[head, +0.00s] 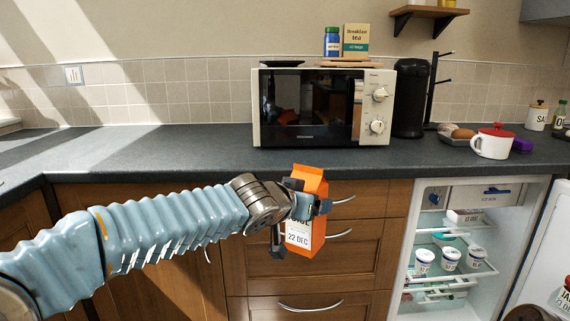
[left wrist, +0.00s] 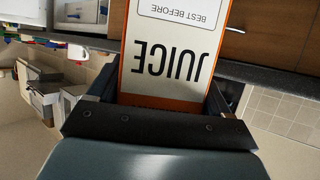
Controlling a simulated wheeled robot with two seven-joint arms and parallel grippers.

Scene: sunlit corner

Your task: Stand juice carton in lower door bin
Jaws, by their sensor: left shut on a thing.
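The orange juice carton (head: 312,183) with a white label is held in front of the wooden drawers, roughly upright with a slight tilt. My left gripper (head: 304,207) is shut around its upper part. In the left wrist view the carton (left wrist: 178,50) sits between the fingers with its lettering upside down. The open fridge (head: 455,240) is to the right, apart from the carton. Its open door (head: 548,270) shows only partly at the right edge, with a labelled item (head: 565,297) there. The lower door bin cannot be made out. My right gripper is not in view.
White tubs (head: 450,258) stand on a fridge shelf. Drawer handles (head: 310,305) stick out behind the carton. The left counter is clear.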

